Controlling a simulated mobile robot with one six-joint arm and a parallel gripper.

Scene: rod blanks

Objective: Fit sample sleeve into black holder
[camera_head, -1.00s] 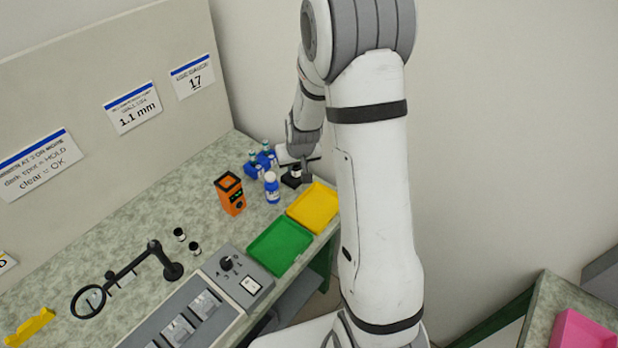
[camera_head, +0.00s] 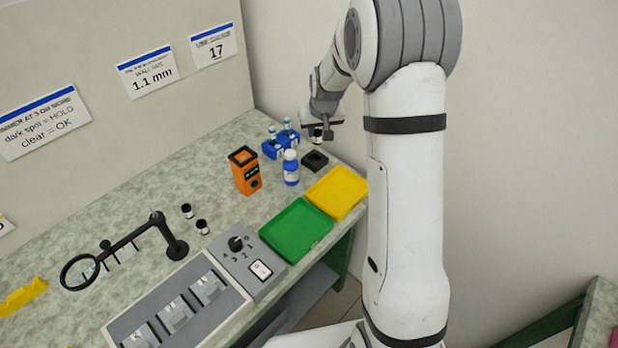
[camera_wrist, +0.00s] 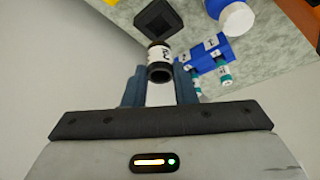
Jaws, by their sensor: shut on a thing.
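The sample sleeve, a small white-labelled cylinder with black ends (camera_wrist: 159,55), is held between the fingers of my gripper (camera_wrist: 160,88). Its open dark end faces the wrist camera. In the head view my gripper (camera_head: 318,132) is above the black holder (camera_head: 315,160), with the sleeve (camera_head: 317,138) just below the jaws. The black holder is a square block with a recess and looks empty; it also shows in the wrist view (camera_wrist: 158,20), beyond the sleeve. The sleeve and holder look apart in the head view.
A blue rack (camera_head: 271,150) with teal-capped vials and a blue bottle (camera_head: 291,174) stand close left of the holder. A yellow tray (camera_head: 337,192), green tray (camera_head: 297,230) and orange device (camera_head: 246,176) are nearby. Two black-and-white cylinders (camera_head: 187,211) stand farther left.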

